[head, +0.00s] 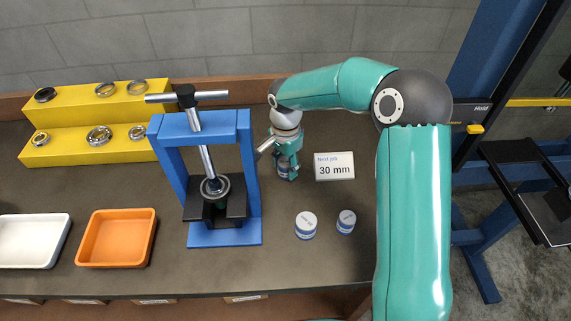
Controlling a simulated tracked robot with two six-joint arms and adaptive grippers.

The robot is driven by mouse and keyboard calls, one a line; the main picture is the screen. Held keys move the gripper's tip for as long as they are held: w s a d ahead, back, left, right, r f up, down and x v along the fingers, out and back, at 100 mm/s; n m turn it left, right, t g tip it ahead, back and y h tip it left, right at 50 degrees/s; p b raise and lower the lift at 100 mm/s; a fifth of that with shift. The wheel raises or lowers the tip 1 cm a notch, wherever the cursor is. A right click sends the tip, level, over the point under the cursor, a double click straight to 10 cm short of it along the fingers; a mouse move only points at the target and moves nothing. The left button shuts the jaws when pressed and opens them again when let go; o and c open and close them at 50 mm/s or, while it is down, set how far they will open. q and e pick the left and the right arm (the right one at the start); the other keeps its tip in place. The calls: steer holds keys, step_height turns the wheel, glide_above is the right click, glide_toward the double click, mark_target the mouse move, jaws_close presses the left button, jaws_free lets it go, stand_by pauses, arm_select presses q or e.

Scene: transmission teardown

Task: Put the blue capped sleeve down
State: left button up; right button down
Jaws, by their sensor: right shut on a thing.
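My right gripper (286,165) is at the back of the bench, just right of the blue press (243,150), and points down. It is shut on a blue capped sleeve (283,171), mostly hidden behind the fingers. I cannot tell whether the sleeve touches the bench top. Two more blue sleeves with white caps stand upright on the bench in front: a larger one (306,226) and a smaller one (346,221). My left gripper is not in view.
A card reading "30 mm" (335,167) stands right of the gripper. A yellow stepped rack (70,150) with several rings is at the back left. An orange tray (152,240) and a white tray (62,245) lie front left. Bench is clear between card and capped sleeves.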

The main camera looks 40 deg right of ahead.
mark_target(285, 162)
steer(key=c, duration=1)
jaws_free()
steer(key=shift+f, duration=0.15)
steer(key=shift+c, duration=0.2)
steer(key=o, duration=0.5)
steer(key=shift+c, duration=0.2)
step_height(285, 162, up, 12)
steer(key=shift+r, duration=0.2)
